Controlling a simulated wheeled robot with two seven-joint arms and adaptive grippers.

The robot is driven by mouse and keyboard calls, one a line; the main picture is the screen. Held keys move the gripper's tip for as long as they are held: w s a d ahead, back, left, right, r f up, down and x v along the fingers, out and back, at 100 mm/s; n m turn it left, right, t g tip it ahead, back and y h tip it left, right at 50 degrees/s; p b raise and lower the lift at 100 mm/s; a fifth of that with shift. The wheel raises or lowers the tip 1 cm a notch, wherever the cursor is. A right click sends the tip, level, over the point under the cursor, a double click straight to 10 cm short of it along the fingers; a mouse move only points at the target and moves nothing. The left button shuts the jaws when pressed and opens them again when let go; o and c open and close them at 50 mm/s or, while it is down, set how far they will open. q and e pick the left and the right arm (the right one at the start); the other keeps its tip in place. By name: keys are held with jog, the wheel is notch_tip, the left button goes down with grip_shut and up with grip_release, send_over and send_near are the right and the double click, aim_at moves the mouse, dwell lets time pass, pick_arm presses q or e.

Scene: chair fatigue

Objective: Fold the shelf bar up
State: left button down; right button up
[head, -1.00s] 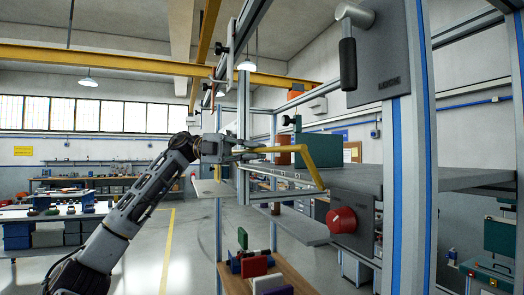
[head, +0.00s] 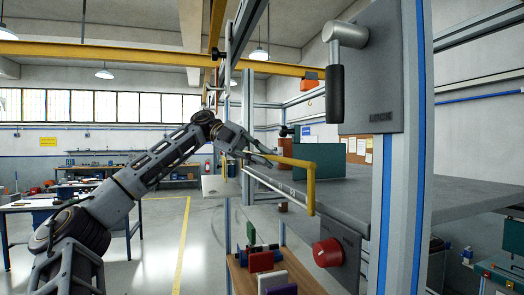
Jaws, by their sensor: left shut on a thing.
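The shelf bar is a yellow bent bar (head: 312,188) at the front edge of the grey shelf (head: 350,197). Its long part runs away from me above the shelf edge, and its near arm drops down to that edge. My left gripper (head: 262,154) reaches in from the left and is shut on the bar toward its far end. The fingertips are small and partly hidden there. My right gripper is not in view.
A grey plate with a black-handled lever (head: 336,90) is on the near blue-striped post (head: 405,150). A red knob (head: 327,253) is below the shelf. A green box (head: 318,160) stands on the shelf. Several coloured pieces sit on a lower wooden shelf (head: 238,275).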

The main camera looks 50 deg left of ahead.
pick_arm(q)
jog(key=shift+w, duration=0.1)
dwell(0.4)
jog(key=c, duration=1.5)
grip_release()
jog(key=shift+w, duration=0.1)
jog(key=shift+a, duration=0.1)
jog(key=shift+v, duration=5.9)
jog(key=shift+r, duration=0.15)
jog(key=shift+w, duration=0.1)
